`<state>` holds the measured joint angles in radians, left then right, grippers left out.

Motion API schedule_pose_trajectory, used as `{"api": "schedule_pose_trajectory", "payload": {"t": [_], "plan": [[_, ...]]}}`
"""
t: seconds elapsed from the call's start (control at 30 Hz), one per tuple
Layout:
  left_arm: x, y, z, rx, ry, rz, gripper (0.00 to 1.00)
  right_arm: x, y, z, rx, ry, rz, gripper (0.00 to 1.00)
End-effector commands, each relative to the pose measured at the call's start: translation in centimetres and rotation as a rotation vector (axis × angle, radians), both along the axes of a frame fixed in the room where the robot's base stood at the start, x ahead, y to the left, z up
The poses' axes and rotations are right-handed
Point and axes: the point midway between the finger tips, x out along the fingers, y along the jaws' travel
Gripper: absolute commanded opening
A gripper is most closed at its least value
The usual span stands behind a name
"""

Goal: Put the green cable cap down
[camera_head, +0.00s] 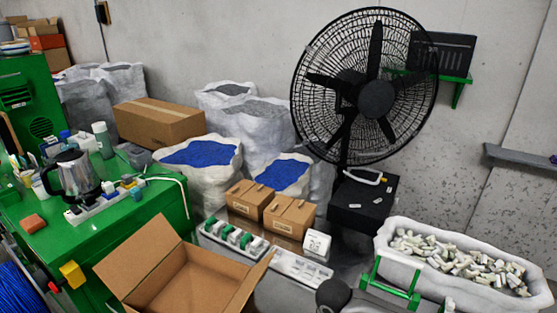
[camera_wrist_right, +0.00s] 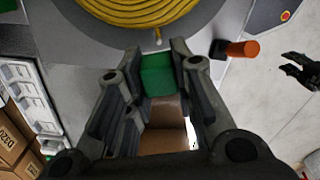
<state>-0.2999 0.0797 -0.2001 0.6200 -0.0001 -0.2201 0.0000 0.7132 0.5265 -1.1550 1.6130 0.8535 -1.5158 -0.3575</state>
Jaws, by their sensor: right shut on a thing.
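My right gripper (camera_wrist_right: 158,62) is in the right wrist view, with a green cable cap (camera_wrist_right: 157,75) between its fingertips. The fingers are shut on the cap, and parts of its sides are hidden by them. Several green and white caps sit in a white tray (camera_head: 234,240) in the head view. The tray also shows at the left of the right wrist view (camera_wrist_right: 30,92). A black gripper (camera_wrist_right: 299,70), apparently my left, is at the right edge of the right wrist view, with its fingers apart and empty.
A yellow cable coil (camera_wrist_right: 140,15) lies beyond the right fingertips. An open cardboard box (camera_head: 178,272) stands left of the tray. Small cartons (camera_head: 289,214) are behind the tray. A white sack of pale pieces (camera_head: 382,238) stands at right, and a black fan (camera_head: 376,98) behind.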

Motion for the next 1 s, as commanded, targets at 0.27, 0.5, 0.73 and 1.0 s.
{"api": "schedule_pose_trajectory", "payload": {"t": [0.27,0.5,0.73,1.0], "plan": [[0.0,0.0,-1.9,0.000,0.000,0.000,0.38,-0.2,-0.7,3.4,0.002,-0.007,-0.284,0.02],[0.0,0.0,-3.9,0.000,0.000,0.000,0.38,-1.8,-2.0,7.9,0.002,-0.008,-0.646,0.02],[0.0,0.0,-5.7,0.000,0.000,0.000,0.38,-4.5,-3.6,11.6,0.001,-0.007,-0.976,0.02],[0.0,0.0,-7.0,0.000,0.000,0.000,0.38,-7.4,-5.3,14.2,0.000,-0.004,-1.242,0.02]]}}
